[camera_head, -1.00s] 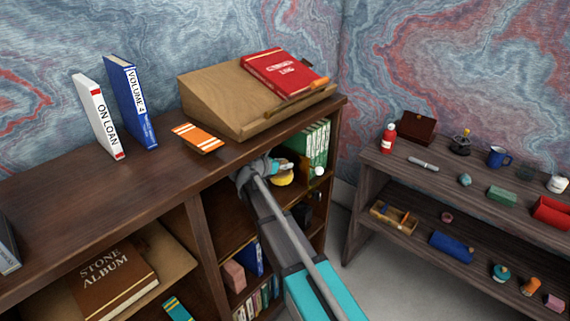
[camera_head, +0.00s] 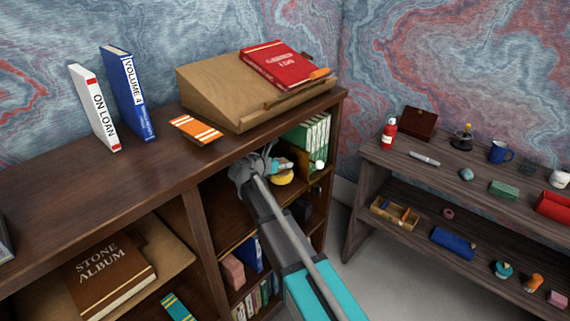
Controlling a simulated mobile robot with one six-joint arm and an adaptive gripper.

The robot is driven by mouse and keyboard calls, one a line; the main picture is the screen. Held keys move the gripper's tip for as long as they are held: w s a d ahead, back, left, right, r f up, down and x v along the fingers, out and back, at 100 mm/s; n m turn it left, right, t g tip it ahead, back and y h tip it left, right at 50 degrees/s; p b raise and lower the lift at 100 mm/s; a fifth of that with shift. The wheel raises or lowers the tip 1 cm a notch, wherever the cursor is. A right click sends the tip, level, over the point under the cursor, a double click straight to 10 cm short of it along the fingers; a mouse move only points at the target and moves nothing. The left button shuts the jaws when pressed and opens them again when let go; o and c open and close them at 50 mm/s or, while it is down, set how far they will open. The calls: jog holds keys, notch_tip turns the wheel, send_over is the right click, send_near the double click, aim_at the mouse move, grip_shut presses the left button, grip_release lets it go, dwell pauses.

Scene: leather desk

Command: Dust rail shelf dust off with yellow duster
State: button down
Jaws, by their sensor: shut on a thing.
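The yellow duster (camera_head: 283,178) shows as a small yellow patch inside the upper right compartment of the dark wooden bookcase. My gripper (camera_head: 274,168) reaches into this compartment from the front, just below the bookcase top, and is shut on the duster. The fingers and part of the duster are hard to make out at this size. The shelf board (camera_head: 235,236) under the gripper is partly hidden by my arm. I cannot make out any dust on it, nor whether the duster touches the board.
Green books (camera_head: 316,137) and a small white ball (camera_head: 320,164) are close right of the gripper. The bookcase top (camera_head: 110,190) overhangs it, bearing a wooden slope (camera_head: 208,95) with a red book (camera_head: 284,65). A side table (camera_head: 372,149) with small items stands right.

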aim_at(275, 177)
jog(key=shift+f+b, duration=1)
dwell(0.5)
jog(key=shift+s+a+r, duration=0.15)
jog(key=shift+s+a, duration=0.9)
jog(key=shift+s, duration=0.3)
jog(key=shift+s+a, duration=0.55)
jog(key=shift+s, duration=0.15)
jog(key=shift+s+a, duration=0.5)
jog(key=shift+s, duration=0.2)
jog(key=shift+f, duration=0.2)
jog(key=shift+s+a+r, duration=0.1)
jog(key=shift+s+a, duration=1)
jog(key=shift+s, duration=0.25)
